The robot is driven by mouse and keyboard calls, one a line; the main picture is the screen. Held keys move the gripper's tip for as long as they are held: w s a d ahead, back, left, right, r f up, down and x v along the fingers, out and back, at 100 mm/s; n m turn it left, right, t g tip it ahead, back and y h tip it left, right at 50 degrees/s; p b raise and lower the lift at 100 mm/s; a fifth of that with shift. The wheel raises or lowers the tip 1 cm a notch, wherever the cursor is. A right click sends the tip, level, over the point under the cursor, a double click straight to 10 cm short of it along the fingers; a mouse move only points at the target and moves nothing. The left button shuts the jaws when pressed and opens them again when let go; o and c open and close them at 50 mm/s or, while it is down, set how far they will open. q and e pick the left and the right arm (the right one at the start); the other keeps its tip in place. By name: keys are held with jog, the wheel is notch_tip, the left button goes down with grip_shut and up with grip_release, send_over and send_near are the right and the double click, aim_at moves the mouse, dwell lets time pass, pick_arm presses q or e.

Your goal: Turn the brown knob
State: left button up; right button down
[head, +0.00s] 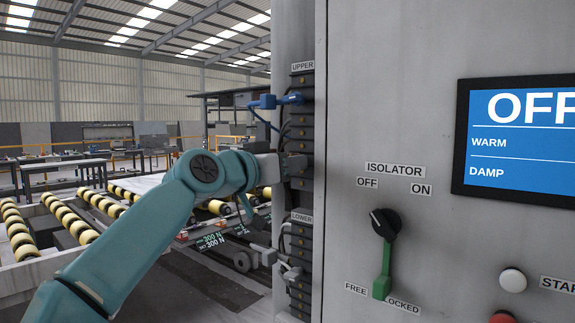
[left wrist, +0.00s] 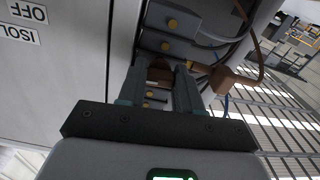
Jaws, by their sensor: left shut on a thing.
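A brown knob (left wrist: 160,73) sits on the dark strip of blocks and shows between my left fingers in the left wrist view. My left gripper (left wrist: 163,82) is shut on it, with one finger on each side. In the head view my left gripper (head: 279,167) reaches the strip on the cabinet's side, between the UPPER and LOWER labels. The knob is hidden there behind the gripper and arm. My right gripper is in neither view.
A brown plug-like part (left wrist: 222,79) with a cable is close beside my fingers. A blue connector (head: 276,101) is above the gripper, a grey one (head: 266,256) below. The grey cabinet front (head: 350,100) carries a black isolator switch (head: 385,222) with a green handle and a screen reading OFF (head: 520,140).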

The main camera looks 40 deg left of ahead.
pick_arm(q)
jog(key=shift+f, duration=0.1)
jog(key=o, duration=1)
jog(key=shift+o, duration=0.2)
jog(key=s+a+b, duration=0.1)
jog(key=s+b, duration=0.3)
jog(key=s, duration=1.2)
jog(key=shift+b, duration=0.3)
jog(key=shift+s+a, duration=0.1)
jog(key=shift+a, duration=0.05)
